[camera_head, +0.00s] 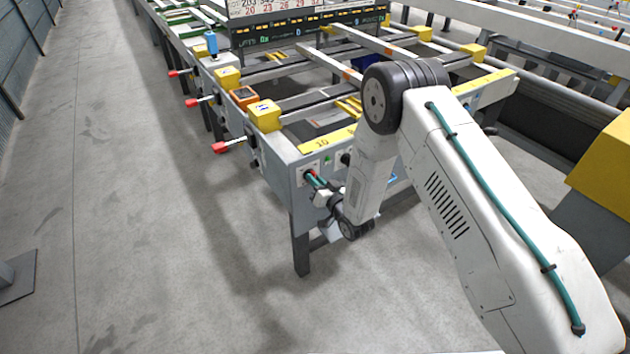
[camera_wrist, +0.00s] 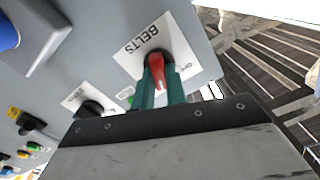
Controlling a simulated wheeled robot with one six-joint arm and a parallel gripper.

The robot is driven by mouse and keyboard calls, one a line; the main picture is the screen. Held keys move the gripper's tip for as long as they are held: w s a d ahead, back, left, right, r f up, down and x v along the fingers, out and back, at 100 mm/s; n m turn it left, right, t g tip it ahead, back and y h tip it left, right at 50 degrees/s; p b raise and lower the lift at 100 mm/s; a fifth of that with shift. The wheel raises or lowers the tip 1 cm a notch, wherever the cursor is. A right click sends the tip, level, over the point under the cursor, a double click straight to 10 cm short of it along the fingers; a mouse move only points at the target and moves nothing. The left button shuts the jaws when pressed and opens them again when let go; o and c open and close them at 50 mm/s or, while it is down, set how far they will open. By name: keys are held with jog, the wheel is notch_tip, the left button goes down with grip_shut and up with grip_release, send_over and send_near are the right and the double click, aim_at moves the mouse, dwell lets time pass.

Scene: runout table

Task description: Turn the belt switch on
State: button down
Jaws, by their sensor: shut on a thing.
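The belt switch (camera_wrist: 157,70) is a red rotary handle on a white plate (camera_wrist: 138,49) lettered BELTS. In the wrist view it sits between the two green fingers of my gripper (camera_wrist: 160,84), which are shut on it. The red handle points down toward my gripper in that view. In the head view, my gripper (camera_head: 312,178) reaches the grey end panel (camera_head: 299,200) of the runout table from the right. The switch there is small and mostly hidden by the fingers.
A black knob (camera_wrist: 90,108) on a white plate is beside the switch. Coloured buttons (camera_wrist: 33,149) and a blue part (camera_wrist: 8,32) are farther left. In the head view, red-tipped levers (camera_head: 228,147) stick out from the table's left side.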

jog(key=shift+d+f+m, duration=0.1)
jog(key=shift+m, duration=2.1)
jog(key=c, duration=1.4)
grip_release()
jog(key=shift+c, duration=0.2)
jog(key=v, duration=0.7)
jog(key=shift+s+d, duration=0.25)
jog(key=shift+s, duration=0.1)
